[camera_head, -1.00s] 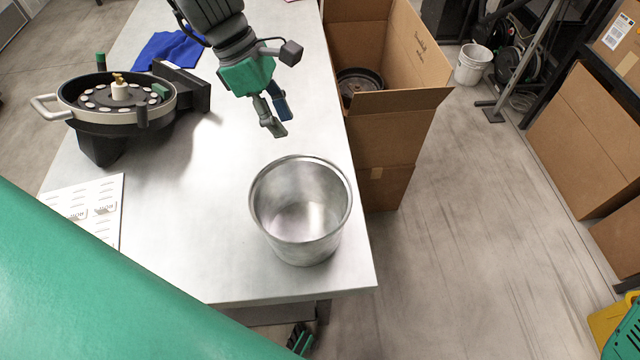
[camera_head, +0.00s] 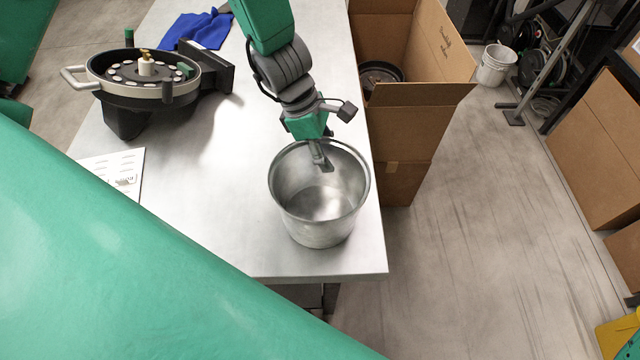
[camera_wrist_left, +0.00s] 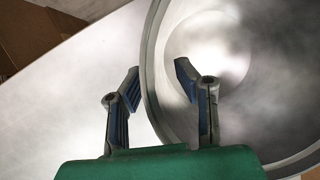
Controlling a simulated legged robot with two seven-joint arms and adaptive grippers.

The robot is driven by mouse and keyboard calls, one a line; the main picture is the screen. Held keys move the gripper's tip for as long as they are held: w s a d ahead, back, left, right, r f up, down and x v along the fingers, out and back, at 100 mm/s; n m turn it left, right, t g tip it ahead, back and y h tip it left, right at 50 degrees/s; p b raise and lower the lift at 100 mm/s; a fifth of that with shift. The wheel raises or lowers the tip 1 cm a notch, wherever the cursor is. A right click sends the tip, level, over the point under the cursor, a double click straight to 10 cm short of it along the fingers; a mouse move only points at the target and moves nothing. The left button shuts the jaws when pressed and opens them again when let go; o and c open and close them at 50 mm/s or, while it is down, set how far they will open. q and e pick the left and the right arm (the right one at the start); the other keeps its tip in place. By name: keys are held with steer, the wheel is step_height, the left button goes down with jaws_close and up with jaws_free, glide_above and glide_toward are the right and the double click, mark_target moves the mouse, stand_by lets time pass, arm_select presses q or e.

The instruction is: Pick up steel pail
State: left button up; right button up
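The steel pail (camera_head: 318,228) stands upright and open on the metal table near its front right corner. It looks empty. My left gripper (camera_head: 319,157) is at the pail's far rim, with one finger visible inside the mouth and the other hidden behind the rim. In the left wrist view my left gripper (camera_wrist_left: 157,72) is open, with one finger on each side of the rim of the pail (camera_wrist_left: 270,80). A gap shows between the rim and the outer finger. My right gripper is not in view.
A round seed meter (camera_head: 145,85) with a handle stands at the table's left, near a blue cloth (camera_head: 200,30) and a white card (camera_head: 115,172). An open cardboard box (camera_head: 415,125) stands against the table's right side. The table around the pail's front is clear.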

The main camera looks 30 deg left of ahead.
arm_select(q)
steer(key=shift+w+d+f, duration=0.1)
steer(key=shift+w+f, duration=0.05)
steer(key=shift+f, duration=0.05)
jaws_close()
